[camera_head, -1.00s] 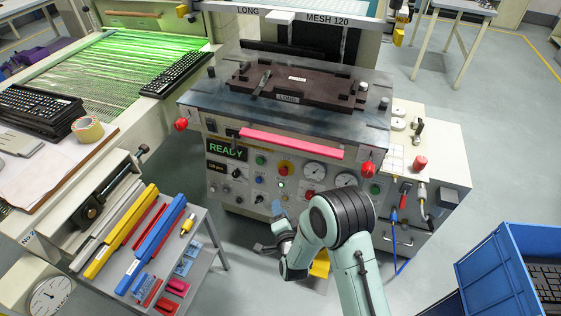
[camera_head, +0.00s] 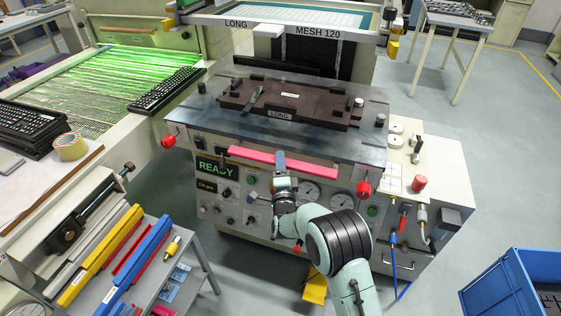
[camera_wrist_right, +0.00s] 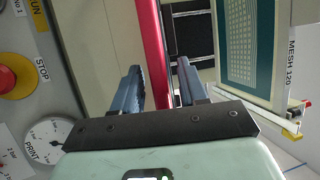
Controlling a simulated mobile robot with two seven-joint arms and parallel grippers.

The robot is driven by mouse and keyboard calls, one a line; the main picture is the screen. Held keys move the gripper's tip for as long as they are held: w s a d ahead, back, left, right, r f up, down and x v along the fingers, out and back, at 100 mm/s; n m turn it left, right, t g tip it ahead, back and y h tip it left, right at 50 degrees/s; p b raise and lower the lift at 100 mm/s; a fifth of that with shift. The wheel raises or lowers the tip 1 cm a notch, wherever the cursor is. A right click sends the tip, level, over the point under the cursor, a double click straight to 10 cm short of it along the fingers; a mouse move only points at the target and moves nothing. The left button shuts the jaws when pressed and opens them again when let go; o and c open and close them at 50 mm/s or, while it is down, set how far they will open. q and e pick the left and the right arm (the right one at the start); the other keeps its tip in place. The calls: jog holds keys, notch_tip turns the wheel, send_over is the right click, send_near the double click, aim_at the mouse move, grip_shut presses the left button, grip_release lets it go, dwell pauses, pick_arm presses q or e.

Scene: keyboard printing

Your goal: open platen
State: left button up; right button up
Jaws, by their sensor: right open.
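The printing machine's platen (camera_head: 225,124) is a flat steel plate with a dark brown fixture (camera_head: 315,110) labelled LONG on top. A red bar handle (camera_head: 318,171) runs along its front edge. My right gripper (camera_head: 280,160) is at the middle of this handle, fingers pointing to the platen. In the right wrist view the open blue-grey fingers (camera_wrist_right: 160,67) lie either side of the red bar (camera_wrist_right: 153,50), with visible gaps; contact is not seen. My left gripper is not in view.
Below the handle is a control panel with a READY display (camera_head: 217,168), gauges and knobs. Red knobs (camera_head: 364,188) sit at the platen's front corners. A mesh screen frame (camera_head: 300,30) hangs above the back. A tool cart (camera_head: 185,285) stands left, a blue crate (camera_head: 490,290) right.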

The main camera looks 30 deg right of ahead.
jog(key=shift+w+d, duration=0.3)
jog(key=shift+w, duration=0.15)
grip_shut()
jog(key=shift+a, duration=0.15)
